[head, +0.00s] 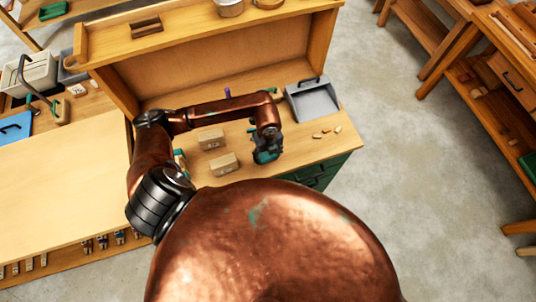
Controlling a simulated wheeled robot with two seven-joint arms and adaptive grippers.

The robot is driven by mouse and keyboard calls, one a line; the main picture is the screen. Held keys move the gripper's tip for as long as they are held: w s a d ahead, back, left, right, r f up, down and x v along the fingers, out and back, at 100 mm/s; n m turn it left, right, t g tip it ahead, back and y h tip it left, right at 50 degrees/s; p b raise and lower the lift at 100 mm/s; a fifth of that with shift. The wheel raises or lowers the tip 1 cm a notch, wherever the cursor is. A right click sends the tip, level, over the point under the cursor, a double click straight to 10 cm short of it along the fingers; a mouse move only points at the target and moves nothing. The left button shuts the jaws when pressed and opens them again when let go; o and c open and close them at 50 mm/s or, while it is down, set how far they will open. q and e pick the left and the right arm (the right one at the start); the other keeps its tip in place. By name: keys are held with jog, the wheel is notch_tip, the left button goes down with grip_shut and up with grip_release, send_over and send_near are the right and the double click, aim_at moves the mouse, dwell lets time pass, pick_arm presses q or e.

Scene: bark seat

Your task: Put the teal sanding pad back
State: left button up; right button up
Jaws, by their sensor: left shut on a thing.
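My left arm comes in from the left over the workbench. Its gripper (266,145) points down over the bench top, to the left of the grey dustpan. It is shut on the teal sanding pad (266,156), which shows as a small teal shape at the fingertips. The gripper hides part of the pad, and I cannot tell whether the pad touches the bench. My right gripper is not in view.
Two pale wooden blocks (223,163) lie left of the gripper. The grey dustpan (312,100) and several small wood chips (326,133) lie to its right. A teal-and-wood item (180,160) shows beside my arm. A raised shelf (215,32) stands behind.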

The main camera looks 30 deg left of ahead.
pick_arm(q)
jog(key=shift+f, duration=0.25)
dwell(0.6)
jog(key=o, duration=1.2)
jog(key=o, duration=0.3)
jog(key=shift+r+p, duration=0.3)
jog(key=shift+r, duration=0.3)
jog(key=shift+r+p, duration=2.1)
jog(key=shift+r, duration=0.8)
